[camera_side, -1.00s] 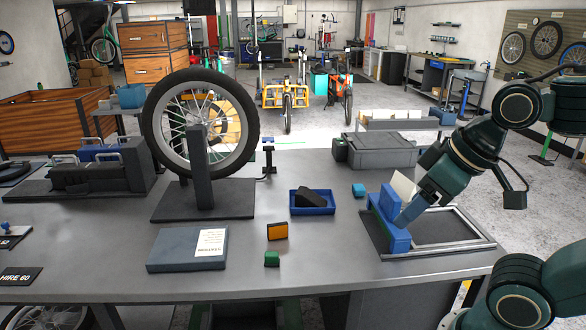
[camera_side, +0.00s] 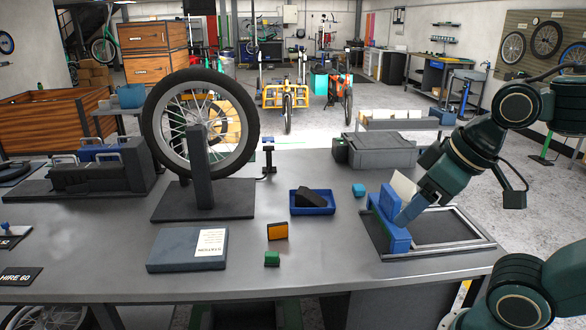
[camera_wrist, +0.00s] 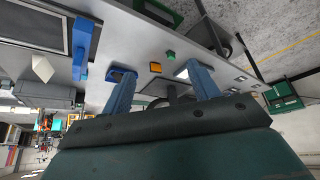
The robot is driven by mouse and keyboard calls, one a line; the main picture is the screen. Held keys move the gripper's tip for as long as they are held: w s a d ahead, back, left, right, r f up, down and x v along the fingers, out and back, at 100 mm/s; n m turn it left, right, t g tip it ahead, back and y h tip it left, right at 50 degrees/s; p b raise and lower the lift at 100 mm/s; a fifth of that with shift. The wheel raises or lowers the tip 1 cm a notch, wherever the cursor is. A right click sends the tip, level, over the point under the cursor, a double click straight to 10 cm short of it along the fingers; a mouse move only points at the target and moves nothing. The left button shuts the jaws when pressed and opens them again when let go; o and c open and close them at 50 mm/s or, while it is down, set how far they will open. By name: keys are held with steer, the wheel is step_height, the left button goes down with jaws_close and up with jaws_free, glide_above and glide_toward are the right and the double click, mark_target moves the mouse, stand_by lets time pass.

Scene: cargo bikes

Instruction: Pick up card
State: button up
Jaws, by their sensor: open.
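The cream card (camera_side: 404,187) stands tilted behind a blue upright block (camera_side: 392,226) on a dark framed pad, in the side view. In the wrist view the pale card (camera_wrist: 42,67) shows at the far left, beside the blue block (camera_wrist: 82,45) and outside my fingers. My gripper (camera_side: 408,212) is at the right of the block and card in the side view, close to both; I cannot tell whether it touches them. Its blue fingers (camera_wrist: 160,74) are spread apart and empty in the wrist view.
A blue tray (camera_side: 328,210) with a dark item, a teal cube (camera_side: 359,190), an orange block (camera_side: 278,232) and a green block (camera_side: 272,259) lie left of the pad. A grey case (camera_side: 380,151) is behind. The front middle of the table is clear.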

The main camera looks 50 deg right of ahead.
steer(key=shift+c, duration=0.3)
steer(key=w+d+r+m+h, duration=0.1)
steer(key=w+d+r+m, duration=0.15)
steer(key=w+d, duration=0.7)
steer(key=m+g+h, duration=0.1)
steer(key=m+g, duration=0.1)
steer(key=m, duration=0.2)
glide_above(403, 181)
steer(key=s+a, duration=0.2)
steer(key=s, duration=0.2)
step_height(403, 181, down, 15)
steer(key=shift+x, duration=4.3)
steer(key=shift+d, duration=0.15)
steer(key=shift+x, duration=2.55)
